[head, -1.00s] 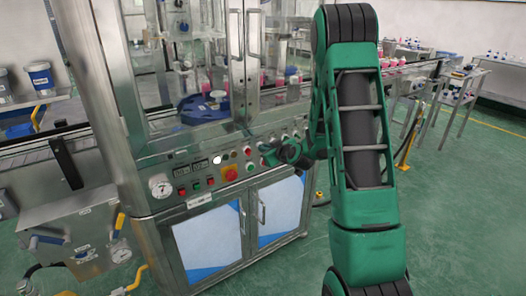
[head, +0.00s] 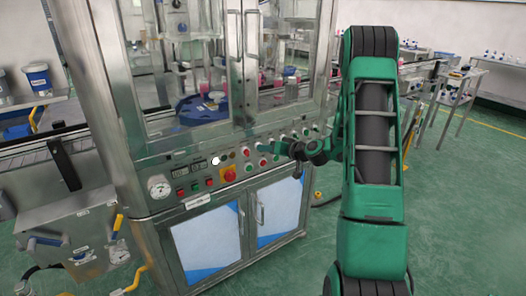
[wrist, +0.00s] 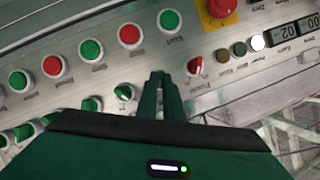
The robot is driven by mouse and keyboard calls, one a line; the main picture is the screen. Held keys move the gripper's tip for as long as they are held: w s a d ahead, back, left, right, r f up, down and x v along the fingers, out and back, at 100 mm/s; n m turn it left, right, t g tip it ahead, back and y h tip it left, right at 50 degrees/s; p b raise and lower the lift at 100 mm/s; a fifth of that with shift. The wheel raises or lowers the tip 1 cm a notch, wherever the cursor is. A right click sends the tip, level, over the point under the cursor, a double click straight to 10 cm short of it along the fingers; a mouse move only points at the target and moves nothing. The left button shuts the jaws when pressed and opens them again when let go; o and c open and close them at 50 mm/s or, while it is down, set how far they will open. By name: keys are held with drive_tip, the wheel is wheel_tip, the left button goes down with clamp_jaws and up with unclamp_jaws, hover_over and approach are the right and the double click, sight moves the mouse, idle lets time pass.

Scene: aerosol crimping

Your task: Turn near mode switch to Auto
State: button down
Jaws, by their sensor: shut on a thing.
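My gripper (head: 281,148) is at the machine's control panel in the head view, and its fingers also show in the wrist view (wrist: 158,80). The fingers are shut, with their tips at the lower row of selector switches. They are closed on a mode switch there, which the fingertips hide, so its setting cannot be read. A red selector switch (wrist: 195,66) is just right of the fingers in the wrist view. A green selector switch (wrist: 124,92) is just left of them. The labels are too small and tilted to read.
Above the fingers in the wrist view is a row of red and green push buttons (wrist: 131,36). A red emergency stop (wrist: 221,6) is at upper right, near small displays. The machine's glass doors (head: 242,60) rise above the panel, with a blue-fronted cabinet (head: 207,240) below.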

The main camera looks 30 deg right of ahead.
drive_tip(key=shift+s+f, duration=0.1)
drive_tip(key=shift+f, duration=0.05)
idle(0.4)
drive_tip(key=c, duration=1.9)
unclamp_jaws()
drive_tip(key=v, duration=1)
drive_tip(key=shift+s+d, duration=0.15)
drive_tip(key=shift+s, duration=0.15)
